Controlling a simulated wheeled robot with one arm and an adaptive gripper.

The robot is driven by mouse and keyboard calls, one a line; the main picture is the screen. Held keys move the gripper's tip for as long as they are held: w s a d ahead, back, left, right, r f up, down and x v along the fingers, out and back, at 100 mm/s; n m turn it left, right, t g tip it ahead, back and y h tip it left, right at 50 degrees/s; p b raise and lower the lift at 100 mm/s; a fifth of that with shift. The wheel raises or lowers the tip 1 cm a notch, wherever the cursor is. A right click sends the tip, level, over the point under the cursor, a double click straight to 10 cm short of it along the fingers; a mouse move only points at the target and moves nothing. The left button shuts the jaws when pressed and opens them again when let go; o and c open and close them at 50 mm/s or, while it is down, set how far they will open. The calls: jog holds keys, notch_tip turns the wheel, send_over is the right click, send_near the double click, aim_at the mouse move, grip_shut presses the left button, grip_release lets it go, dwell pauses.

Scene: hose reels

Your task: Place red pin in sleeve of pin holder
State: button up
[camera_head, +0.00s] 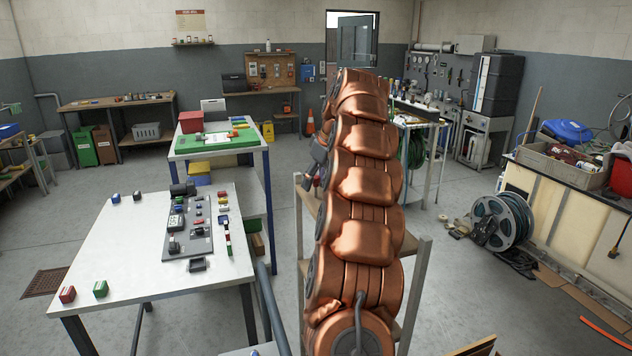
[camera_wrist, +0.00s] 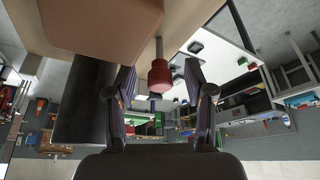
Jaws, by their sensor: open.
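In the wrist view, a red cylindrical head on a thin light-coloured shaft, apparently the red pin (camera_wrist: 160,76), shows between the fingers of my gripper (camera_wrist: 158,78). The fingers are apart, one on each side, with gaps visible, and hold nothing. The shaft runs to the edge of a broad tan surface (camera_wrist: 90,22) at the top of this view. I cannot tell whether the shaft sits in a sleeve there. The pin holder cannot be made out for sure. In the head view, my copper-coloured arm hides the pin and the gripper tips.
A white table (camera_head: 110,245) at left carries a grey panel (camera_head: 190,240) with small devices, and several small coloured blocks. A wooden-topped rack (camera_head: 417,280) stands around my arm. A hose reel (camera_head: 503,222) lies at right beside a cream cabinet. Grey floor is open between.

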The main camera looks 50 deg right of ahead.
aim_at(316, 176)
jog(key=shift+c, duration=0.3)
grip_shut()
jog(key=shift+r, duration=0.2)
dwell(0.4)
jog(key=shift+r+b, duration=0.4)
jog(key=shift+b, duration=0.05)
jog(key=shift+r, duration=1.1)
jog(key=shift+s+a+b, duration=0.25)
jog(key=shift+a+b, duration=0.3)
jog(key=shift+a, duration=0.05)
jog(key=shift+s+a+b, duration=0.25)
jog(key=shift+a+b, duration=0.25)
jog(key=shift+a, duration=0.05)
jog(key=s+a+b, duration=0.2)
jog(key=a, duration=0.4)
jog(key=s+a+r+b, duration=0.1)
jog(key=s+a+b, duration=0.2)
jog(key=a, duration=0.3)
jog(key=shift+a+r, duration=0.25)
jog(key=shift+a, duration=0.05)
